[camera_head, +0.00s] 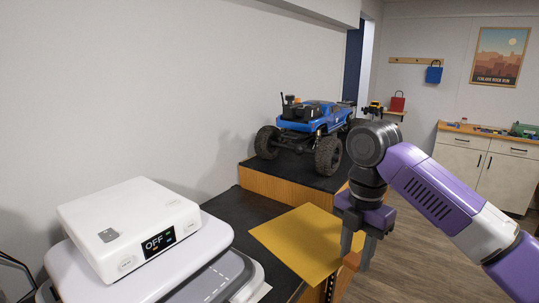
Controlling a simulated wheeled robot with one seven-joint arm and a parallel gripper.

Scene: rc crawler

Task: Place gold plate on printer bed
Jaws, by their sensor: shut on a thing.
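The gold plate (296,243) is a thin flat square sheet, roughly level above the dark counter. My gripper (356,250) points down at the plate's right edge and is shut on it. The exact contact of the fingertips with the sheet is partly hidden. The white printer (130,225) stands at the lower left, with a display reading OFF. Its grey bed (215,280) shows at the front right of the printer, under the white upper body, and is partly cut off by the frame's lower edge. The plate is to the right of the bed, apart from it.
A blue RC crawler (308,125) with big black tires stands on a raised dark-topped wooden shelf (285,186) behind the plate. Dark counter (240,212) lies between printer and shelf. Open wood floor (410,265) is at the right, with a cabinet (485,165) farther back.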

